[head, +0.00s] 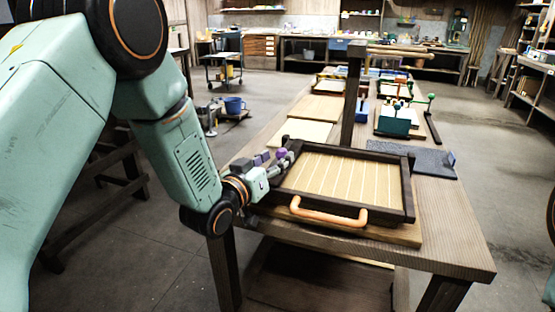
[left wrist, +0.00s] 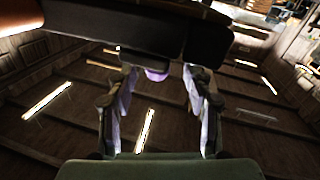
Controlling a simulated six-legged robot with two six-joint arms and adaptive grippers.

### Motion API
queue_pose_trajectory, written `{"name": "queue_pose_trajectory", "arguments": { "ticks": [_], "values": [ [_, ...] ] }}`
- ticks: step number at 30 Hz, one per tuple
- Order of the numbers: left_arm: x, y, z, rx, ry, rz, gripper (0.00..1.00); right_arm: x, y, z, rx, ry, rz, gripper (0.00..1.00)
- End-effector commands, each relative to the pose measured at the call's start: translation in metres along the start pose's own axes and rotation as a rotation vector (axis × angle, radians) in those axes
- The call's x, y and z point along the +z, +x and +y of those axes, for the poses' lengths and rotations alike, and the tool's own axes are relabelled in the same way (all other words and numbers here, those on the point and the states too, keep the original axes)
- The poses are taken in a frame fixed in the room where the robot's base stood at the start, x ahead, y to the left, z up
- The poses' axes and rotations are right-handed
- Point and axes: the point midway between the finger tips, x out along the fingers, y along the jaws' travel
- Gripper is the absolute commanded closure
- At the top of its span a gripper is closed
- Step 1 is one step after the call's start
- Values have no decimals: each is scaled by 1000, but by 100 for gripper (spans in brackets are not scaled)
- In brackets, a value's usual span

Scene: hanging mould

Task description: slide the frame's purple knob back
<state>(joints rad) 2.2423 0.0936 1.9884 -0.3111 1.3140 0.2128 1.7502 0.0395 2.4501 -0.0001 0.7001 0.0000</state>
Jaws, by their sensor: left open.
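The dark wooden frame (head: 404,200) lies on the workbench around a pale panel with thin light lines. An orange handle (head: 328,214) is on its near side. The small purple knob (head: 281,153) is at the frame's left side, partly hidden by my left gripper (head: 272,163). In the left wrist view the purple knob (left wrist: 157,74) shows below the dark frame edge (left wrist: 150,30), between the tips of my left gripper (left wrist: 160,82). The fingers have purple pads and are open, with a gap on each side of the knob. My right gripper is not in view.
The workbench (head: 452,235) has bare wood to the right of the frame. A dark post (head: 353,95) rises behind the frame. A grey mat (head: 425,163) and a green tool (head: 397,120) lie farther back. Pale boards (head: 301,131) lie behind to the left.

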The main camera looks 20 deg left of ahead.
Motion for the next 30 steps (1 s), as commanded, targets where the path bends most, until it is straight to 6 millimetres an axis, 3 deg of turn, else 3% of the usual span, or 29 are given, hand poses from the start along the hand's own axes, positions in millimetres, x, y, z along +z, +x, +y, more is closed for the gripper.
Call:
{"name": "queue_pose_trajectory", "arguments": {
  "ticks": [6, 15, 30],
  "values": [
    [0, 17, 0, 2, 0, 0, 48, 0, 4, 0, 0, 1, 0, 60],
    [0, 19, -1, 3, -1, -2, 49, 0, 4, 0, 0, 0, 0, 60],
    [0, 19, -1, 2, -1, -1, 92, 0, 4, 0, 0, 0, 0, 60]
  ]
}}
